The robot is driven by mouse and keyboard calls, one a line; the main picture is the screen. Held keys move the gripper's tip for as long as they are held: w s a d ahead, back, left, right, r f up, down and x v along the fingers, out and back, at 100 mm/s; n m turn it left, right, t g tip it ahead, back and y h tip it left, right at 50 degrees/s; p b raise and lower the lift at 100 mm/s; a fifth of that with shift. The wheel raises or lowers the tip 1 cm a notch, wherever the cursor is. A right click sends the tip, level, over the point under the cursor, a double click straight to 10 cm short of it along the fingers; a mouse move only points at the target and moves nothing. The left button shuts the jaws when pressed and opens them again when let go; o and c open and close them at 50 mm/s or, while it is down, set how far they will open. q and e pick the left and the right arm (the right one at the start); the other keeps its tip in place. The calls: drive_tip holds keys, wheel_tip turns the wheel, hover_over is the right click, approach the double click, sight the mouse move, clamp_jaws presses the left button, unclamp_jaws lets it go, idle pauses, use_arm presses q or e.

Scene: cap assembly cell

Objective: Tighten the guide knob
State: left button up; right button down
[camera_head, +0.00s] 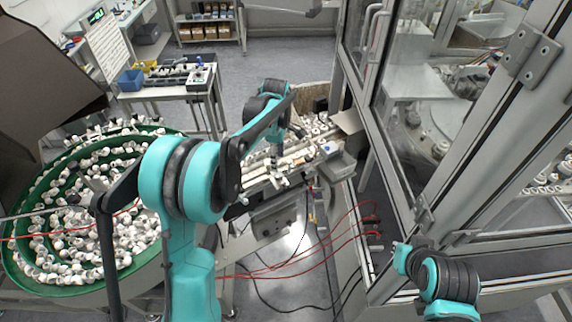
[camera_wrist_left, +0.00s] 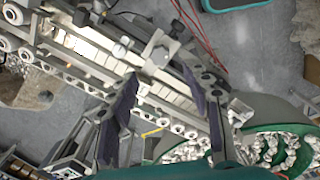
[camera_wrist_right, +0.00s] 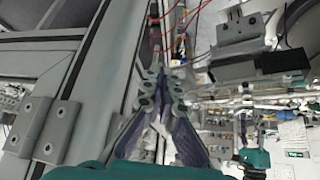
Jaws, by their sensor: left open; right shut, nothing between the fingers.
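The guide rail assembly (camera_head: 290,165) runs along the narrow conveyor in the middle of the head view. In the left wrist view, a pale metal piece shaped like a knob or clamp (camera_wrist_left: 160,50) stands on the rail; I cannot tell surely whether it is the guide knob. My left gripper (camera_wrist_left: 168,92) is open and empty, its dark fingers spread above the conveyor (camera_wrist_left: 172,97). The pale piece lies just beyond the fingertips, apart from them as far as I can see. My right gripper (camera_wrist_right: 160,88) is shut and empty, away from the conveyor beside the machine frame.
A green-rimmed bowl feeder (camera_head: 95,285) full of white caps stands at left. A glass-doored machine enclosure (camera_head: 480,150) fills the right side. Red hoses (camera_head: 345,240) cross the gap between conveyor and enclosure.

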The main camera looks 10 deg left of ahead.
sight(278, 174)
use_arm(q)
wheel_tip(278, 174, down, 7)
drive_tip(key=shift+r, duration=0.1)
idle(0.3)
clamp_jaws()
